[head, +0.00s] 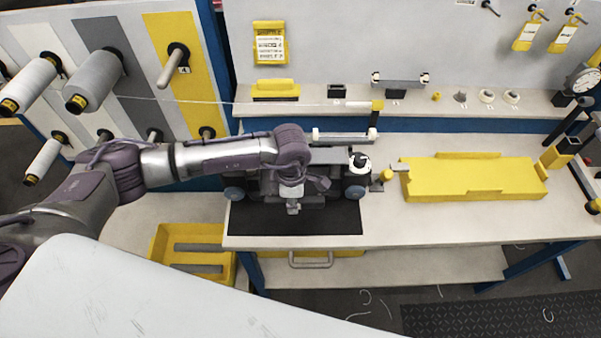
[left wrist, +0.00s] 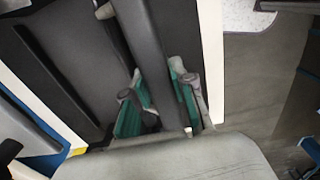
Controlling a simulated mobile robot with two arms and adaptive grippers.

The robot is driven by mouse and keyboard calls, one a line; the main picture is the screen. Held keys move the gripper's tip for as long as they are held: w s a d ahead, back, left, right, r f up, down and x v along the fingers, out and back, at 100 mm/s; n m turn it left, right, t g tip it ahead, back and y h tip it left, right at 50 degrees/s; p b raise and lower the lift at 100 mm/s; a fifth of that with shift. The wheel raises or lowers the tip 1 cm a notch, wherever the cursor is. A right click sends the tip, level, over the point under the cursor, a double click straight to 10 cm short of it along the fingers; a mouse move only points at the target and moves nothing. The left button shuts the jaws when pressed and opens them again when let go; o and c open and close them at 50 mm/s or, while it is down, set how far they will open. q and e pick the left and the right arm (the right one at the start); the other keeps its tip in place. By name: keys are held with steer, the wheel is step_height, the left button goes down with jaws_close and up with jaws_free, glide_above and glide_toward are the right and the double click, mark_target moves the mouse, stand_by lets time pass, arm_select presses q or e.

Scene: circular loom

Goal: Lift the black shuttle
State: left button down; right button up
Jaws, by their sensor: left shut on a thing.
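The black shuttle (head: 332,188) is a long dark body with blue-grey wheels at its ends and a white spool on its right part. It is over the black mat (head: 300,222) near the front edge of the bench. My left gripper (head: 293,206) reaches over its middle from above. In the left wrist view, my left gripper's green-padded fingers (left wrist: 158,105) are shut on both sides of a dark bar of the shuttle (left wrist: 150,40). I cannot tell whether the shuttle touches the mat. My right gripper is in neither view.
A yellow block-like cover (head: 470,180) lies on the bench to the right. A shelf (head: 420,104) with small parts runs behind. A yellow bin (head: 160,246) stands below at the left. Thread spools (head: 95,82) stick out at the upper left, with a thread stretched across to the right.

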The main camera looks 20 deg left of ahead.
arm_select(q)
steer(key=shift+r, duration=0.55)
steer(key=shift+r+p, duration=0.85)
steer(key=shift+r, duration=0.85)
steer(key=shift+r+p, duration=0.55)
steer(key=shift+r, duration=0.35)
